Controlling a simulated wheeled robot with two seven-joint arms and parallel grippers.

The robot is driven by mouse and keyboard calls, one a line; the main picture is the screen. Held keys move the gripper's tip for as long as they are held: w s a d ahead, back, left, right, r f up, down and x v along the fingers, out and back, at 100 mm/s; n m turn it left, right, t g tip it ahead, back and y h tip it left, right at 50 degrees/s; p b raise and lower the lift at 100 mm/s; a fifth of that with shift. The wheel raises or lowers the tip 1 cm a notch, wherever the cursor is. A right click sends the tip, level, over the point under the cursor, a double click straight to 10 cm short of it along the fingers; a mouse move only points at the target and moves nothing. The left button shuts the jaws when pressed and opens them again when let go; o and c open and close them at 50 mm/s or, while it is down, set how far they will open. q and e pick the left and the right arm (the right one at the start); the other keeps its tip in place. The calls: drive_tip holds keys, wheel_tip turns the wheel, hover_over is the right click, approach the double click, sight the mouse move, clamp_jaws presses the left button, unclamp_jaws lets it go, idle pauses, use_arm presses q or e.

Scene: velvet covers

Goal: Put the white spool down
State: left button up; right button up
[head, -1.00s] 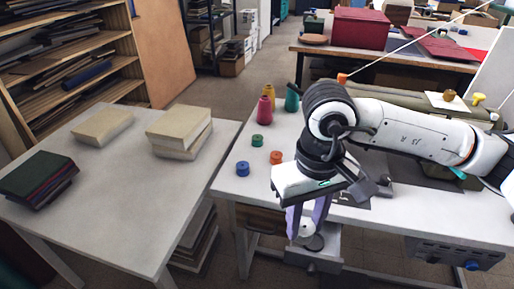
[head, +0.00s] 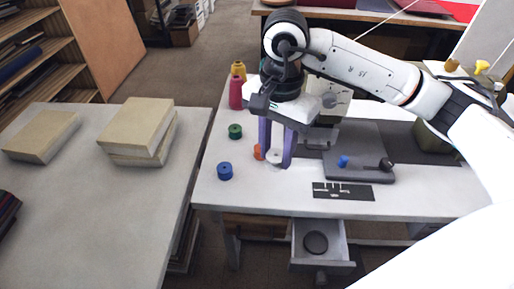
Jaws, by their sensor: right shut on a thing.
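The white spool (head: 274,159) is between the purple fingertips of my right gripper (head: 275,158), which is shut on it. The gripper points down over the left part of the white worktable (head: 400,198). The spool is at or just above the tabletop; I cannot tell whether it touches. An orange spool (head: 257,152) is just left of it, partly hidden by a finger. A green spool (head: 235,131) and a blue spool (head: 225,171) stand further left. My left gripper is not in view.
A dark machine base (head: 365,170) and a black slotted plate (head: 343,191) lie to the right. A magenta thread cone (head: 236,93) and a yellow one (head: 238,69) stand behind. An open drawer (head: 333,257) holds a dark disc (head: 316,242). Left, a grey table (head: 90,220) carries books.

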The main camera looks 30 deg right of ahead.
drive_tip(key=w+d+f+m, duration=0.25)
drive_tip(key=d+m, duration=0.25)
drive_tip(key=m, duration=1)
drive_tip(key=w+d+f+m, duration=0.1)
drive_tip(key=w+d+m, duration=0.3)
drive_tip(key=m, duration=1.1)
wheel_tip(320, 180, down, 9)
drive_tip(key=shift+d, duration=0.15)
drive_tip(key=shift+f, duration=0.1)
drive_tip(key=o, duration=0.6)
drive_tip(key=shift+f+b, duration=0.1)
drive_tip(key=shift+b, duration=0.2)
drive_tip(key=shift+c, duration=0.2)
drive_tip(key=o, duration=0.4)
drive_tip(key=shift+o, duration=0.2)
wheel_tip(320, 180, up, 12)
drive_tip(key=shift+r, duration=0.25)
